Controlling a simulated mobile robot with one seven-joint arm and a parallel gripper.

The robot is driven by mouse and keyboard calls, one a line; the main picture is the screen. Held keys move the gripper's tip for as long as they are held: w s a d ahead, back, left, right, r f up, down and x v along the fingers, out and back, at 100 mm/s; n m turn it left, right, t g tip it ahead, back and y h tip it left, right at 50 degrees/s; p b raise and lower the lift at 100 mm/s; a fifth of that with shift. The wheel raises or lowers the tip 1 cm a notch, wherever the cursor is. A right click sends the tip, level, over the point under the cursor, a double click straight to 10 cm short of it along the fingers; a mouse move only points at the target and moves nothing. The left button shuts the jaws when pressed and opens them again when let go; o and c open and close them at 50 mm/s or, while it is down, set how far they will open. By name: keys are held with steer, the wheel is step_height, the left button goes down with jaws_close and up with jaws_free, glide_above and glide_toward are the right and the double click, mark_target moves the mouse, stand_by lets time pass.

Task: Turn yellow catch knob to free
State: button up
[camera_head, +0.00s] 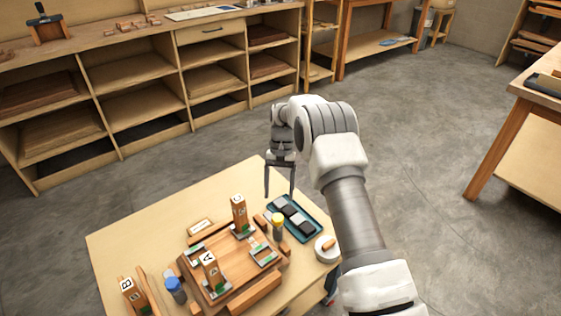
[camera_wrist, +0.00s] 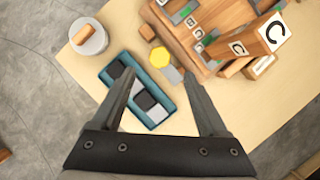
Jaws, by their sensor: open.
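The yellow catch knob (camera_head: 277,219) stands on a short grey post beside the wooden fixture (camera_head: 233,263) on the low table. In the wrist view the yellow knob (camera_wrist: 159,57) shows from above as a faceted top, beyond my fingertips and between their lines. My gripper (camera_head: 280,195) is open and empty, held above the far side of the table, apart from the knob. In the wrist view my gripper (camera_wrist: 161,88) spans a teal tray below it. A blue knob (camera_head: 175,289) stands at the fixture's left side.
Block C (camera_head: 239,212) and block A (camera_head: 211,270) stand upright on the fixture; block B (camera_head: 130,292) stands at the table's left. The teal tray (camera_head: 314,229) holds dark and light pieces. A round white container (camera_head: 326,249) is near the right edge. The table's far left is clear.

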steer(key=p+v, duration=0.1)
steer(key=v, duration=0.8)
steer(key=shift+r+p, duration=0.35)
steer(key=shift+w, duration=0.1)
steer(key=s+d+r+t, duration=0.2)
steer(key=s+r, duration=0.2)
steer(key=r, duration=0.4)
steer(key=s+d+r+n+t, duration=0.1)
steer(key=s+r, duration=0.4)
steer(key=r, duration=0.3)
steer(key=s+d+r+t, duration=0.2)
steer(key=s+r, duration=0.2)
steer(key=r, duration=0.4)
steer(key=s+d+f+n+t+h, duration=0.1)
steer(key=s+d+t, duration=0.15)
steer(key=s, duration=0.95)
steer(key=s+d+t, duration=0.1)
steer(key=s+t, duration=0.2)
steer(key=s, duration=0.8)
step_height(320, 180, up, 13)
steer(key=p, duration=1.3)
steer(key=shift+s+d+r+p, duration=0.15)
steer(key=shift+s+r+p, duration=0.1)
steer(key=shift+s+p, duration=0.1)
steer(key=shift+g, duration=0.25)
